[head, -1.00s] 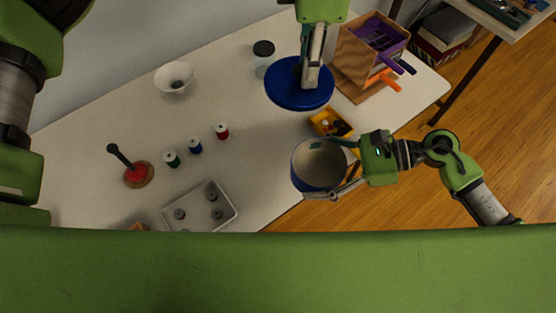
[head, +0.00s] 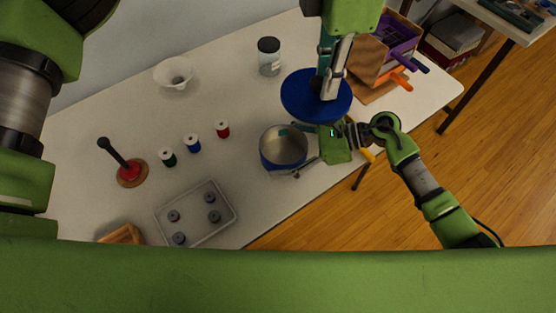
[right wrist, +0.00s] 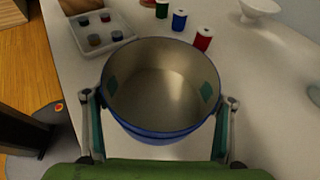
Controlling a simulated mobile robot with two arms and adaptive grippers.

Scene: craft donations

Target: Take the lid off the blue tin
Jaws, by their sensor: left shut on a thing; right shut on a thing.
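The blue tin (head: 284,164) stands open, its bare metal inside showing, over the front part of the table. My right gripper (head: 300,152) is shut on the tin's sides. In the right wrist view the tin (right wrist: 160,132) sits upright between the two fingers (right wrist: 160,112). I cannot tell whether its base touches the table. The round blue lid (head: 302,98) is off the tin, held up behind it and to its right. My left gripper (head: 328,92) is shut on the lid from above and covers part of it.
Thread spools (head: 193,144), a red-based spindle (head: 131,172) and a grey tray (head: 232,220) stand to the left. A glass jar (head: 269,58) and white bowl (head: 174,73) are at the back. A wooden organiser (head: 372,62) stands right. Clear table lies left of the tin.

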